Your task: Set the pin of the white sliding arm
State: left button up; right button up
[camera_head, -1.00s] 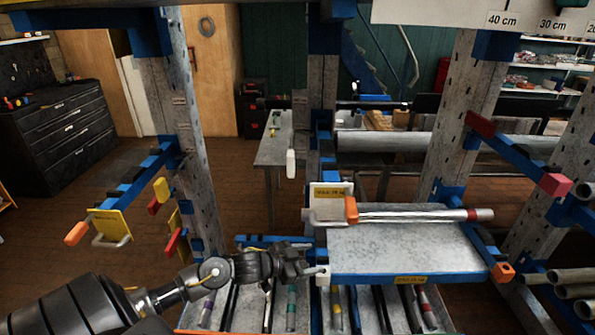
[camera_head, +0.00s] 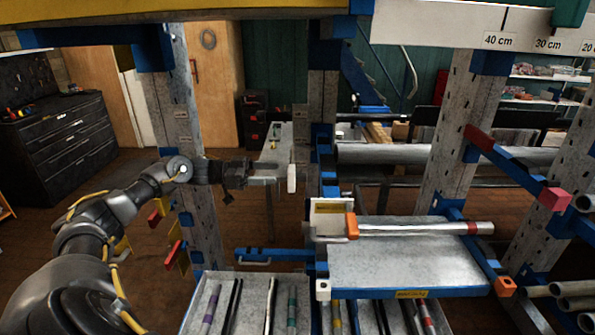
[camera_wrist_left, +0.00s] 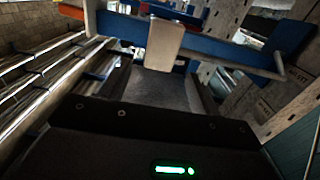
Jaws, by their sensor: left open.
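My left gripper (camera_head: 268,174) is open, its fingers pointing right. A narrow upright white block (camera_head: 291,178) stands just beyond the fingertips. In the left wrist view the same pale block (camera_wrist_left: 165,45) shows ahead, between the lines of the two fingers, in front of a blue bar (camera_wrist_left: 220,55). I cannot tell whether it touches the fingers. A thin grey rod (camera_wrist_left: 279,62), perhaps a pin, stands at the bar's right end. Another white end block (camera_head: 322,290) sits at the grey shelf's front left corner. My right gripper is not in view.
The grey shelf (camera_head: 400,265) carries a silver tube (camera_head: 420,229). A blue crossbar (camera_head: 275,254) with a small handle lies below my gripper. Several tubes lie in trays at the bottom. A perforated post (camera_head: 205,225) stands beside my forearm. Open floor shows at left.

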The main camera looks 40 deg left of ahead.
aim_at(294, 172)
pick_arm(q)
jog(key=p+x, duration=0.1)
jog(key=x, duration=0.2)
jog(key=p+x, duration=0.2)
jog(key=x, duration=0.2)
jog(key=shift+w+d+r, duration=0.2)
jog(key=shift+w+d+f, duration=0.15)
jog(key=shift+w+d, duration=0.2)
jog(key=shift+d, duration=0.1)
